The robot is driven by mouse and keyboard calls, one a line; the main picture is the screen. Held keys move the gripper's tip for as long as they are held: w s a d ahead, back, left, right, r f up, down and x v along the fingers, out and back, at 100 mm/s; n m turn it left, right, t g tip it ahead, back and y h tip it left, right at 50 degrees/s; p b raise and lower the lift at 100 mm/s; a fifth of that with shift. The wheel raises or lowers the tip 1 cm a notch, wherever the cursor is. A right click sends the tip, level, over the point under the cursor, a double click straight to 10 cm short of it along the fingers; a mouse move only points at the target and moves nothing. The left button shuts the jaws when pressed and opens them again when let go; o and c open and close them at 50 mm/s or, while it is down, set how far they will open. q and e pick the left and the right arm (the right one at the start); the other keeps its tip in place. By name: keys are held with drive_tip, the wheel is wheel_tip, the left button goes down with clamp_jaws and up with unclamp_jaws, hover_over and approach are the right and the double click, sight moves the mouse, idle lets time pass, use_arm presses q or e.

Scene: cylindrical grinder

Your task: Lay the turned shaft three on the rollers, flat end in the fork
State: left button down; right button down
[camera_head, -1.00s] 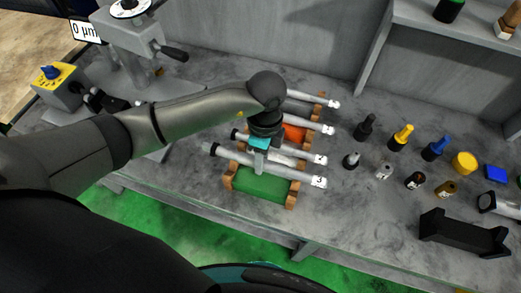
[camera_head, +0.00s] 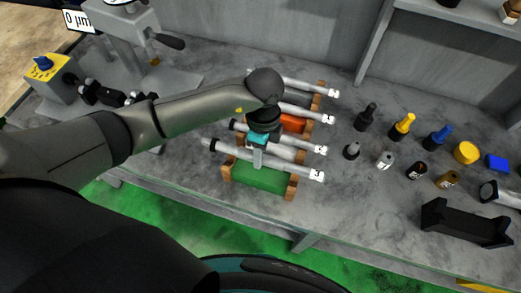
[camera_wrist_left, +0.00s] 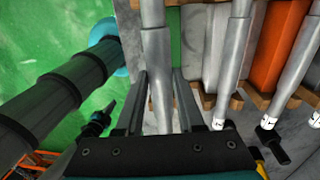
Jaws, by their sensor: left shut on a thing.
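My left gripper (camera_head: 258,160) is shut on the nearest grey shaft (camera_head: 294,171), around its middle, above the green rack (camera_head: 260,178). The wrist view shows this shaft (camera_wrist_left: 158,65) between the two fingers. Its white end label is too small to read, and I cannot tell if it still touches the rack's wooden posts. Several similar shafts lie parallel behind it, one (camera_head: 304,146) close by. Small black rounded parts (camera_head: 105,97), possibly the rollers, stand at the left by the gauge stand; my arm partly hides that area. The fork cannot be made out. My right gripper is not in view.
Several bottles, a yellow cylinder (camera_head: 466,153) and a black cradle (camera_head: 465,224) stand at the right.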

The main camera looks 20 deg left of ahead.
use_arm(q)
drive_tip(key=shift+w+f+b, duration=0.1)
drive_tip(key=shift+f+b, duration=1.55)
drive_tip(key=shift+f, duration=1.1)
drive_tip(key=c, duration=0.5)
unclamp_jaws()
drive_tip(key=shift+o, duration=0.3)
drive_tip(key=shift+s+f, duration=0.2)
wheel_tip(320, 180, up, 16)
drive_tip(key=w+p, duration=0.1)
drive_tip(key=shift+w+f, duration=0.25)
drive_tip(key=shift+w, duration=0.1)
